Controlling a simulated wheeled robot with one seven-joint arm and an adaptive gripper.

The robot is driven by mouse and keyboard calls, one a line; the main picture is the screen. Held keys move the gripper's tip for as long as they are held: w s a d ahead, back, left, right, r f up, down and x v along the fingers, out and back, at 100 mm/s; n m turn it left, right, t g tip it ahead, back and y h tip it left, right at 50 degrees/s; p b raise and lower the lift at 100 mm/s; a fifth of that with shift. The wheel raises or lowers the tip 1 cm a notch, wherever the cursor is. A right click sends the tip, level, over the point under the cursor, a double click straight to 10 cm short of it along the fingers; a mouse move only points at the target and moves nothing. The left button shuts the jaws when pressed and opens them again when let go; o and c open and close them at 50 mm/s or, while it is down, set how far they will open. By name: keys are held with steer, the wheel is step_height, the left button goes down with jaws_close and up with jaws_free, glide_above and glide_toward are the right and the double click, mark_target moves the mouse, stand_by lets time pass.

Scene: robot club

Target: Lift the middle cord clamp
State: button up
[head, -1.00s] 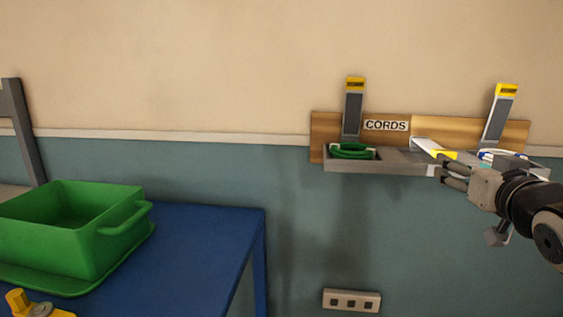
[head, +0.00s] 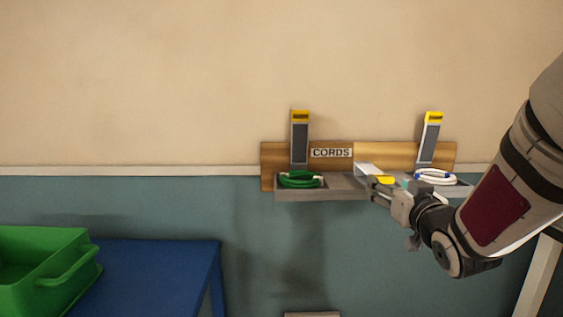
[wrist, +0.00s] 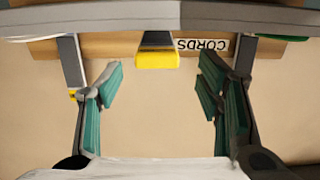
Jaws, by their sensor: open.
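The middle cord clamp (head: 366,170) sticks out level from the cord rack, with a yellow end (head: 386,181). In the wrist view its yellow end (wrist: 157,60) lies across the gap between my fingers, just beyond their tips. My gripper (head: 377,189) is open and empty, in front of the rack at the clamp's end. Both green-padded fingers show in the wrist view (wrist: 158,82), one on each side, and neither visibly touches the clamp. In the head view my fingers partly hide the clamp's end.
The left clamp (head: 300,140) and right clamp (head: 430,140) stand raised. A green cord (head: 300,179) and a white cord (head: 436,177) lie in the rack's grey tray (head: 322,195). A green bin (head: 40,265) stands on a blue table (head: 165,265) at lower left.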

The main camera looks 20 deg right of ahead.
mark_target(378, 175)
steer(key=p, duration=0.4)
steer(key=shift+w+d, duration=0.2)
steer(key=shift+d, duration=0.05)
steer(key=x, duration=0.8)
steer(key=shift+w+f, duration=0.15)
steer(key=shift+w, duration=0.05)
steer(key=shift+c, duration=0.2)
jaws_close()
